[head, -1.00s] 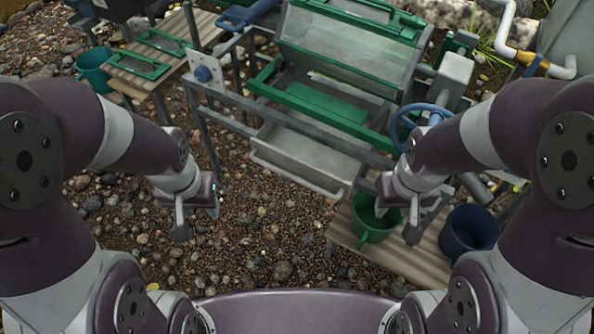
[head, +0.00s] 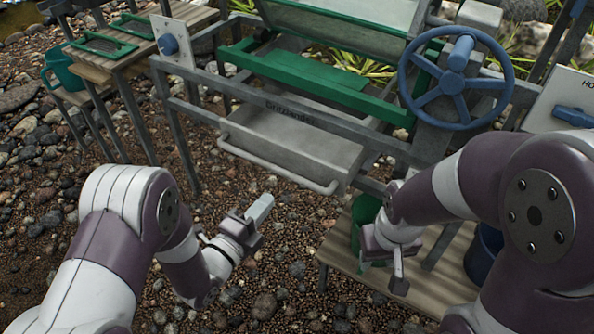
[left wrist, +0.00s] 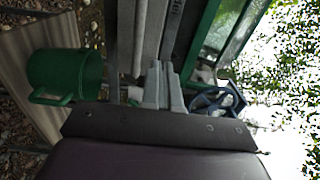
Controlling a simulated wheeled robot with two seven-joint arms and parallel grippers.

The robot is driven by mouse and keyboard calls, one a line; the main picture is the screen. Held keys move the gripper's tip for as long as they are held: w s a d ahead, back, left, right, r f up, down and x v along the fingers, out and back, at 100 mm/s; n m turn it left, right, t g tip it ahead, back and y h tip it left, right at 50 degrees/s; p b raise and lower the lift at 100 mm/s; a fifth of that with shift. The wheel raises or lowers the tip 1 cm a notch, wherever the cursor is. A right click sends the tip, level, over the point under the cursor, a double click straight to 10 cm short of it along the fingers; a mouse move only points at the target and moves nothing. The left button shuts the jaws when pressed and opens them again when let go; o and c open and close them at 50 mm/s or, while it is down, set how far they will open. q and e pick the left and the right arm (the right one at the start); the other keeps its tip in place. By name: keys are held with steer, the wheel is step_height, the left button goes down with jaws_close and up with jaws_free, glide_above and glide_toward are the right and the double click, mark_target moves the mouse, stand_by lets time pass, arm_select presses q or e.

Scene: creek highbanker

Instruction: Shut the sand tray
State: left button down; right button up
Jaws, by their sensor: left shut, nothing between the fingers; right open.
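The sand tray (head: 290,140) is a grey metal drawer under the green-framed box of the highbanker. It sticks out toward me, with a pale bar handle (head: 275,169) along its front. My left gripper (head: 262,207) is shut and empty, below and in front of the handle and apart from it, pointing up toward the tray. Its closed fingers also show in the left wrist view (left wrist: 163,84); I cannot clearly make out the tray there. My right gripper (head: 398,278) hangs open over the low bench at the right, away from the tray.
A blue handwheel (head: 457,76) stands right of the tray. A green bucket (head: 366,232) and a dark blue bucket (head: 484,258) are on the wooden bench (head: 440,270). Metal frame legs flank the tray. A wooden stand (head: 112,62) is at left. Gravel before the tray is clear.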

mark_target(304, 158)
arm_select(q)
steer(key=b+x, duration=0.3)
steer(key=x, duration=1)
steer(key=shift+w+f, duration=0.1)
steer(key=shift+f, duration=0.05)
steer(key=shift+w+d, duration=0.25)
steer(key=shift+w+d+b, duration=0.1)
steer(key=shift+w+b, duration=0.05)
steer(key=shift+b, duration=0.25)
steer(key=b+x, duration=0.1)
steer(key=x, duration=0.3)
steer(key=b+x, duration=0.2)
steer(key=x, duration=0.2)
steer(key=shift+f, duration=0.25)
steer(key=x, duration=0.3)
steer(key=shift+w+r+b, duration=0.1)
steer(key=shift+r+b, duration=0.1)
steer(key=shift+b, duration=0.15)
steer(key=shift+w+d, duration=0.25)
steer(key=shift+w, duration=0.1)
steer(key=shift+r, duration=0.4)
